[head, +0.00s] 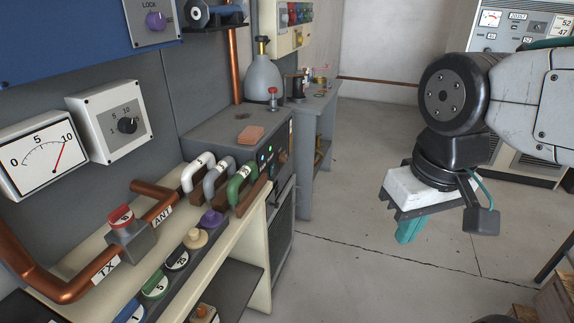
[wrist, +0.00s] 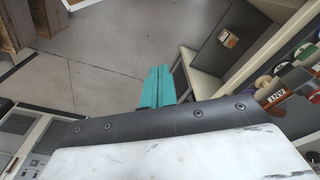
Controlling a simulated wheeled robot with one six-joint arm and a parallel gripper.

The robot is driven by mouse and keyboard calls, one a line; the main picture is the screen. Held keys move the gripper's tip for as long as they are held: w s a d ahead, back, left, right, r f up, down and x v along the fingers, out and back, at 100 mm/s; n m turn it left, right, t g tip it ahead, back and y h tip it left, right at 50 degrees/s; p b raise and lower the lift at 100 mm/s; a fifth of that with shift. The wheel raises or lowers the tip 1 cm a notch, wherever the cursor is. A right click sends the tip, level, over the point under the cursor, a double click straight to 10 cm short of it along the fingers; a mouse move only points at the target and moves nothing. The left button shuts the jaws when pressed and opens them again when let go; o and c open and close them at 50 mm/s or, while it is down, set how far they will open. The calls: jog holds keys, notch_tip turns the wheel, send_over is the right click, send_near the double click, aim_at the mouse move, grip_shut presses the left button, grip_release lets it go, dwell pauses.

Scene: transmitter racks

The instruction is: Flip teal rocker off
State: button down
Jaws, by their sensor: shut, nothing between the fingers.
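I cannot make out a teal rocker in either view. The only clear teal parts are the fingers of my gripper (head: 408,232), which point down over open floor at the right of the head view. In the wrist view my gripper (wrist: 158,84) shows its two teal fingers side by side, touching, with nothing between them. It is well apart from the bench and the racks. A grey cabinet (head: 225,128) at the middle has small green lights and little controls on its front, too small to tell apart.
A cream bench (head: 258,228) at left carries copper pipes, a red-topped TX/ANT switch (head: 122,218), coloured handles and round knobs. A meter (head: 38,155) and a dial box (head: 110,120) hang above. The floor between is clear.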

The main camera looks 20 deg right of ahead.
jog(key=shift+w, duration=0.1)
jog(key=w+a+m+y, duration=0.15)
jog(key=w+m, duration=0.25)
jog(key=w, duration=0.7)
jog(key=w+f+m+y, duration=0.1)
jog(key=w+m+y, duration=0.25)
jog(key=w, duration=0.65)
jog(key=w+a+m+y, duration=0.1)
jog(key=w+m, duration=0.4)
jog(key=w, duration=0.6)
jog(key=w+d+f+m+t, duration=0.1)
jog(key=w+d+f+m, duration=0.2)
jog(key=w+f, duration=0.4)
jog(key=w+d+f+m+t+y, duration=0.1)
jog(key=w+d+f+m+t, duration=0.1)
jog(key=w+f+m, duration=0.3)
jog(key=w+d+f+m+t+y, duration=0.1)
jog(key=w+d+f+m, duration=0.3)
jog(key=w+f, duration=0.4)
jog(key=w, duration=0.3)
jog(key=shift+f+m+t, duration=0.3)
jog(key=shift+m+t, duration=0.05)
jog(key=shift+t, duration=0.05)
jog(key=shift+d, duration=0.1)
